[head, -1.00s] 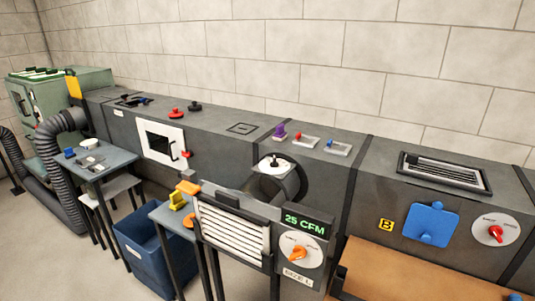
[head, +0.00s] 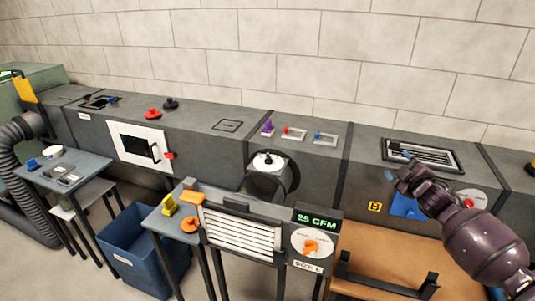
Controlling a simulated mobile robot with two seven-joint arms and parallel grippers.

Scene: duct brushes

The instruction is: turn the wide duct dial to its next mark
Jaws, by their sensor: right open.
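A round white dial (head: 483,198) with a red knob (head: 468,203) is on the front of the duct at the right. My right arm partly covers it, so its marks and pointer cannot be read. Another white dial (head: 268,161) with a dark knob sits above the round duct opening in the middle. A third white dial (head: 324,240) with an orange knob (head: 313,245) is below the green "25 CFM" display (head: 317,218). My right gripper (head: 399,170) is open and empty, in front of the duct, left of the red-knob dial. My left gripper is not in view.
A blue plate (head: 404,207) is partly behind my right gripper, beside a yellow "B" label (head: 375,207). A slatted vent (head: 423,154) is on the duct top. A brown bench (head: 380,262) with a black rack (head: 386,285) stands below. A blue bin (head: 140,245) is at the left.

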